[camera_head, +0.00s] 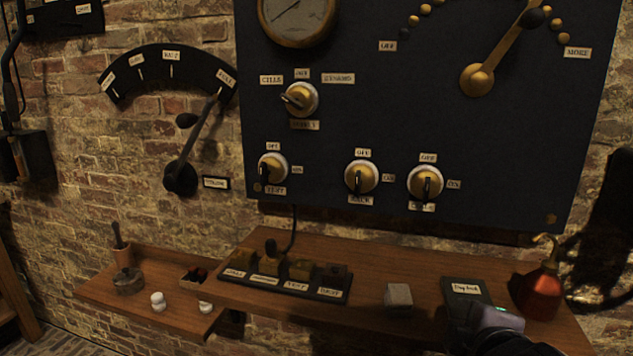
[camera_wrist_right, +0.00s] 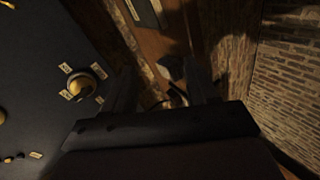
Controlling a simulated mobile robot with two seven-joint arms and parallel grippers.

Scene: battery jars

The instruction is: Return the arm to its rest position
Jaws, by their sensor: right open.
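In the wrist view my right gripper (camera_wrist_right: 165,88) is open, with its two dark fingers apart and nothing held between them. A small light shape and a thin curved piece show beyond the fingers, too dark to name. The dark control panel lies to the left in that view, with a brass knob (camera_wrist_right: 85,85) left of the fingers. In the head view a dark grey part with a green light at the bottom right appears to be my right arm (camera_head: 492,325), in front of the shelf. Its fingertips cannot be made out there. My left gripper is not in view.
The control panel (camera_head: 395,115) has brass knobs and a lever. The wooden shelf (camera_head: 365,302) holds a labelled block row (camera_head: 285,280), a grey cube (camera_head: 398,296), a dark book (camera_head: 467,290) and a red oil can (camera_head: 541,292). A lower shelf (camera_head: 150,312) holds small white jars (camera_head: 158,301).

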